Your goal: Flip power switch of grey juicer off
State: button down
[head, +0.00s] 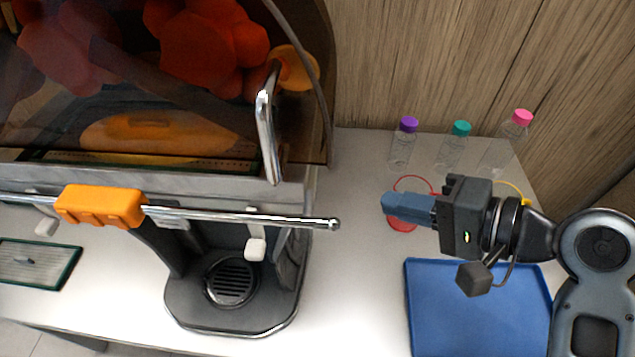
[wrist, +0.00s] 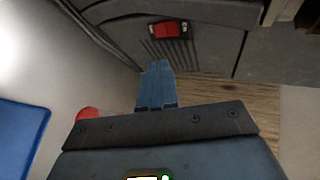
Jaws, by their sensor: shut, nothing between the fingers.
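The grey juicer (head: 232,192) stands at the left in the head view, with a dark transparent cover over orange parts. Its power switch, a red rocker (wrist: 168,29) in a black frame, shows in the wrist view on the machine's grey side, above a set of vent slots. The switch is hidden in the head view. My gripper (head: 386,203) is to the right of the juicer, its blue fingers pointing left. In the wrist view my gripper (wrist: 160,66) is shut and empty, its fingertips just below the switch in the picture and seemingly apart from the panel.
Three clear bottles with a purple cap (head: 409,124), a teal cap (head: 460,128) and a pink cap (head: 522,116) stand behind my gripper. A blue tray (head: 425,300) lies in front. A red round item (head: 401,222) is under my fingers. A metal bar (head: 270,219) juts out from the juicer.

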jog(key=x, duration=1.4)
jog(key=shift+f, duration=0.1)
jog(key=shift+a+f+b, duration=0.1)
jog(key=shift+a+b, duration=0.1)
jog(key=shift+b, duration=0.2)
